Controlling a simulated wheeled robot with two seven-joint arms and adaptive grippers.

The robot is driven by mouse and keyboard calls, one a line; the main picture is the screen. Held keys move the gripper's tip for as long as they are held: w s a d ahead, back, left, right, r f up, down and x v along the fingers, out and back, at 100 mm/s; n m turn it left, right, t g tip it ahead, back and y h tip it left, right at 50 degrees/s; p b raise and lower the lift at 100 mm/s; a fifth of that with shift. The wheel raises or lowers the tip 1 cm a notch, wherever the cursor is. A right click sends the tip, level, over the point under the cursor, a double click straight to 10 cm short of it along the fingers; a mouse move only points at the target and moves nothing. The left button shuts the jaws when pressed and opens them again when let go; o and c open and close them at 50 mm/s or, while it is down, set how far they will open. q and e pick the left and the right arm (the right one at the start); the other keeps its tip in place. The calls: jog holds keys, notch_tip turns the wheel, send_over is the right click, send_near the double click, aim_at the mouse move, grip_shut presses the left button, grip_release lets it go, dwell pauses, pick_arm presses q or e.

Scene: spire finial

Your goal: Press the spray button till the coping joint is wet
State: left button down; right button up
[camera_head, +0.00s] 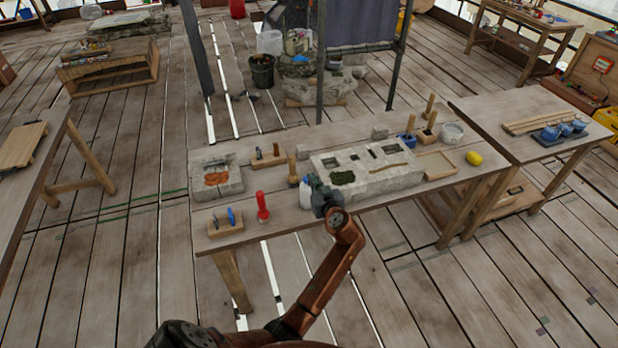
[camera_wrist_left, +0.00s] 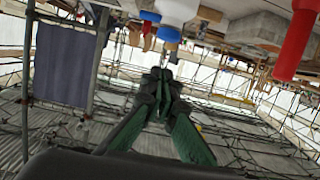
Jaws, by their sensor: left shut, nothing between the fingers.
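A white bottle (camera_head: 305,193) stands near the front edge of the table, just left of my left gripper (camera_head: 320,194). In the left wrist view the white bottle (camera_wrist_left: 178,10) appears upside down with a blue button (camera_wrist_left: 168,34). There my left gripper (camera_wrist_left: 160,78) is shut and empty, its fingertips pointing toward the blue button with a visible gap. The pale stone coping block (camera_head: 395,178) has several dark slots, one with green moss (camera_head: 342,178). I cannot tell which gap is the joint or whether it is wet. My right gripper is out of view.
A red tool (camera_head: 262,207) stands on the table (camera_head: 285,228) to the left; it also shows in the left wrist view (camera_wrist_left: 297,42). A stone with an orange patch (camera_head: 216,178) lies farther left. A yellow object (camera_head: 474,158) and white bowl (camera_head: 452,133) are at right.

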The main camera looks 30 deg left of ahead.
pick_arm(q)
jog(key=v, duration=0.6)
jog(key=shift+d, duration=0.1)
dwell(0.3)
jog(key=d+f+m+g+h, duration=0.1)
jog(key=d+f+m+h, duration=0.2)
jog(key=f, duration=1.1)
jog(key=f+m+h, duration=0.2)
jog(key=f+m, duration=0.2)
jog(key=f, duration=0.9)
jog(key=s+d+f+m+g+h, duration=0.1)
jog(key=s+f+m+h, duration=0.1)
jog(key=s+f, duration=0.6)
jog(key=s+d+f+m+g+h, duration=0.15)
jog(key=s+f, duration=0.25)
jog(key=f, duration=0.9)
jog(key=s+a+f+g+h, duration=0.1)
jog(key=s+f+g, duration=0.1)
jog(key=s+f, duration=0.85)
jog(key=s+a+f+g+h, duration=0.1)
jog(key=s+f+g, duration=0.1)
jog(key=s+f, duration=0.9)
jog(key=s+a+f+g, duration=0.1)
jog(key=s, duration=1.2)
jog(key=s+a+f, duration=0.1)
jog(key=s+a, duration=0.1)
jog(key=s, duration=1.2)
jog(key=shift+f+m+g+h, duration=0.25)
jog(key=shift+m+g+h, duration=0.1)
